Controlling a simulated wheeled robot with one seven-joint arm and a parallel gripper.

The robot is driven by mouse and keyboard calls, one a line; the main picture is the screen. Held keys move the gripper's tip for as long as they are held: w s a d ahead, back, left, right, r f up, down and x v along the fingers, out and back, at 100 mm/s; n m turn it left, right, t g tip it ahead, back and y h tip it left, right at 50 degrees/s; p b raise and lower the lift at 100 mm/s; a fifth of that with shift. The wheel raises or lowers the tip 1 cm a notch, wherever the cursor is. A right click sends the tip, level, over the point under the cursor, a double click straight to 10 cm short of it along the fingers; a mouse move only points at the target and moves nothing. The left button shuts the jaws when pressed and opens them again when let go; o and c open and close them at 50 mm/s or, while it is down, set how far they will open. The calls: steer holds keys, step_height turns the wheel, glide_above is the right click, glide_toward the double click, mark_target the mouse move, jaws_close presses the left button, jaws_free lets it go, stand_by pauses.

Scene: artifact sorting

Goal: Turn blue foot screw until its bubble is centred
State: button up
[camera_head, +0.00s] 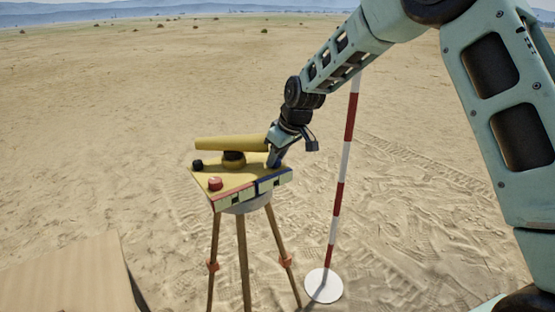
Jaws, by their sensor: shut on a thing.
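A yellow surveying level (233,144) with a horizontal tube sits on a yellow plate (234,181) on a wooden tripod (243,250). A red foot screw (215,183) stands at the plate's front left and a black one (197,164) at its back left. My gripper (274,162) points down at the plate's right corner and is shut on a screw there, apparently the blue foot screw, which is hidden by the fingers. The front edge has a red strip (232,199) and a blue strip (270,184) with pale vials. Their bubbles are too small to read.
A red-and-white pole (339,190) on a white round base (323,286) stands close to the right of the tripod. A pale wooden surface (65,275) fills the bottom left corner. Open sandy ground lies all around.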

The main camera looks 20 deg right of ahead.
steer(key=o, duration=1)
steer(key=b+v, duration=0.3)
steer(key=v, duration=1.4)
steer(key=shift+s+d+r, duration=0.15)
steer(key=shift+s, duration=0.05)
